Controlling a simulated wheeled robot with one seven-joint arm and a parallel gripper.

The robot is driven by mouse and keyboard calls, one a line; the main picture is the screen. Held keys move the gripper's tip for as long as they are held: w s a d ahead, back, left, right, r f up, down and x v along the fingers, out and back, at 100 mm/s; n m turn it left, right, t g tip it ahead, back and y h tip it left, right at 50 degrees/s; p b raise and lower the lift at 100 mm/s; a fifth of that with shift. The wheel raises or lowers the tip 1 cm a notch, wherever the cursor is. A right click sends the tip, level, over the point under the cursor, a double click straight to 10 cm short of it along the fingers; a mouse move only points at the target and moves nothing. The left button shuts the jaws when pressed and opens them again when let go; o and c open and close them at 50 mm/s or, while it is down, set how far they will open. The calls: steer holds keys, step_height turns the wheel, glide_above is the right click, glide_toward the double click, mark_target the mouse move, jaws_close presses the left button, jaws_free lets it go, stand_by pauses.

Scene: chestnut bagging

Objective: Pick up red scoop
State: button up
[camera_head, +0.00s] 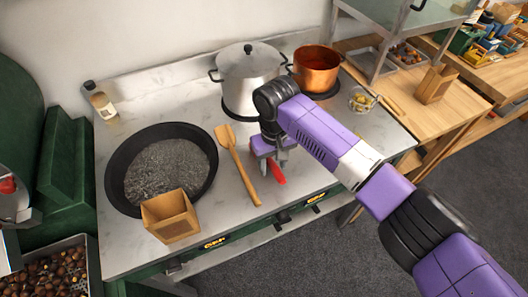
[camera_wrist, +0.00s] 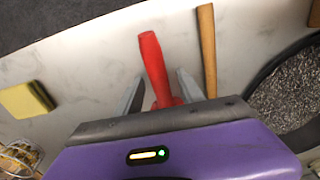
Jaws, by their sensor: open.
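The red scoop (camera_head: 277,174) lies on the pale marble counter, partly hidden behind my gripper in the head view. In the wrist view its red handle (camera_wrist: 153,62) points away between my two fingers, and its lower end is hidden behind the gripper body. My gripper (camera_head: 272,160) is open and points down over the scoop. In the wrist view the fingers of my gripper (camera_wrist: 160,85) stand on either side of the handle, with gaps visible beside it. I cannot tell the exact height of the fingertips above the counter.
A wooden spatula (camera_head: 240,168) lies just left of the scoop. A black pan (camera_head: 113,183) and a brown paper box (camera_head: 171,216) are farther left. A steel pot (camera_head: 248,75) and a copper pot (camera_head: 316,70) stand behind. The counter's front edge is close.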

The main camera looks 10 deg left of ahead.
jaws_close()
stand_by(0.3)
